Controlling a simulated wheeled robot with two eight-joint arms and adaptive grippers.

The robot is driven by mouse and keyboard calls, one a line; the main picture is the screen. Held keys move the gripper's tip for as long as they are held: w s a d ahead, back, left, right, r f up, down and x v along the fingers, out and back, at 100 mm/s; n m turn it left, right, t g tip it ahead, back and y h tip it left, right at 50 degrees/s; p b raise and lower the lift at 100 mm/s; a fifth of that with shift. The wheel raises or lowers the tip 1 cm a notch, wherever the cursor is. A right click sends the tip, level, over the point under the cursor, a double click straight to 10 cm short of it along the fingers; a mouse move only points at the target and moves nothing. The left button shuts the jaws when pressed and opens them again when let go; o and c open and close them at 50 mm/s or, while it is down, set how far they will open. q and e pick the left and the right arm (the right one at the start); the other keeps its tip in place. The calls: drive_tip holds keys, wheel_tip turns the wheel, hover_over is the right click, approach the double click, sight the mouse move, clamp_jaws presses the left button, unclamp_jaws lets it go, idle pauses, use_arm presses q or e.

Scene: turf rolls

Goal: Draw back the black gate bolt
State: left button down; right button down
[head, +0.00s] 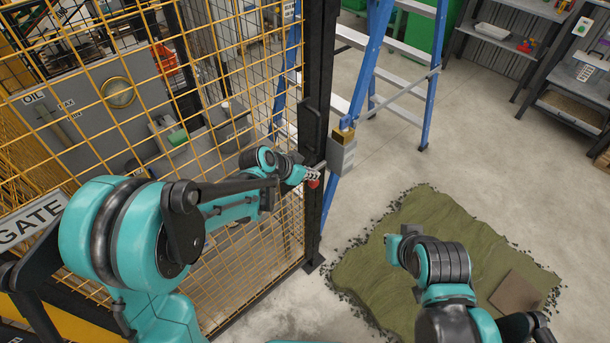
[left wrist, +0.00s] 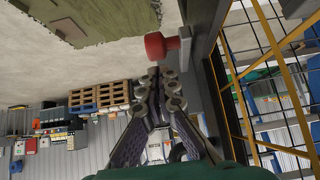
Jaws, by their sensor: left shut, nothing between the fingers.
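My left gripper (head: 313,174) is at the black post at the edge of the yellow mesh gate (head: 240,235). It is shut and empty. A red knob (head: 314,184) shows right by its fingertips, partly covered by them. The bolt's bar is largely hidden behind my gripper. My right arm is over the green mat at lower right; its fingers are not clearly visible.
A grey box (head: 342,155) with a brass-coloured top is fixed at the black post (head: 318,95). A blue stepladder (head: 371,60) stands behind it. A green mat (head: 390,290) with dark crumbs around it lies on the floor. Shelving (head: 575,95) stands at right; the floor between is clear.

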sight(310, 185)
use_arm(q)
drive_tip(key=shift+b+x, duration=0.3)
drive_tip(key=shift+x, duration=1.25)
drive_tip(key=s+a, duration=0.3)
drive_tip(key=shift+s+a, duration=0.25)
drive_tip(key=shift+s, duration=0.1)
